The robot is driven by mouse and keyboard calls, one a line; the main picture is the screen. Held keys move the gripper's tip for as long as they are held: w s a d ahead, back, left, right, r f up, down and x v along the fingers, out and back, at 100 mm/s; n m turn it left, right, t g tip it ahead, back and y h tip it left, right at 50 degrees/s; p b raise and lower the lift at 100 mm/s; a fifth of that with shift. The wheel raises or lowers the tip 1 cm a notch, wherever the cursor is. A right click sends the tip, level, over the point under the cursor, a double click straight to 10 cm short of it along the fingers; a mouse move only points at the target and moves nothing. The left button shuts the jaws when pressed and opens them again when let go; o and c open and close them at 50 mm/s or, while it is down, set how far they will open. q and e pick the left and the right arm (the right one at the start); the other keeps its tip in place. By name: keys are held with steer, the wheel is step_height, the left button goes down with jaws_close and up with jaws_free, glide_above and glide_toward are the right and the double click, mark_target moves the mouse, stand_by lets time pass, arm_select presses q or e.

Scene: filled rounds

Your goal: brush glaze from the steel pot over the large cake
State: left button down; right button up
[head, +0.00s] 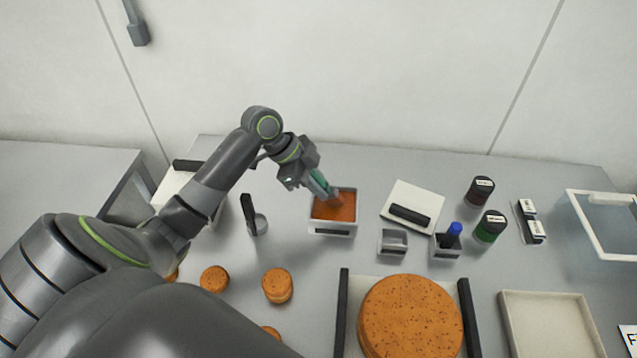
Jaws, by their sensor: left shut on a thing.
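The large cake (411,312), round, brown and speckled, lies at the front centre between two dark bars; the lower picture edge cuts it off. A square pale metal pot (333,228) with orange-red glaze (346,212) in it stands behind and to the left of the cake. My right gripper is not in view.
Small round cakes (277,285) lie left of the large cake. A black-handled ladle (249,213) is left of the pot. A white lidded box (414,204), a small holder with a blue-topped item (447,243), jars (490,227) and an empty tray (551,325) are right.

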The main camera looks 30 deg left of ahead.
mark_target(320, 181)
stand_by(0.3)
arm_select(q)
step_height(320, 181, up, 7)
steer(key=p, duration=0.6)
steer(key=shift+p, duration=0.35)
steer(key=shift+f, duration=0.1)
stand_by(0.3)
steer(key=shift+s+d+f+b, duration=0.1)
steer(key=shift+d+b, duration=0.15)
steer(key=shift+b, duration=0.1)
steer(key=s+d+n+t+y+b, duration=0.1)
steer(key=s+d+n+b, duration=0.2)
steer(key=s+d+b, duration=0.5)
steer(key=shift+s+f+b, duration=0.2)
steer(key=shift+f+b, duration=0.1)
steer(key=shift+b, duration=0.2)
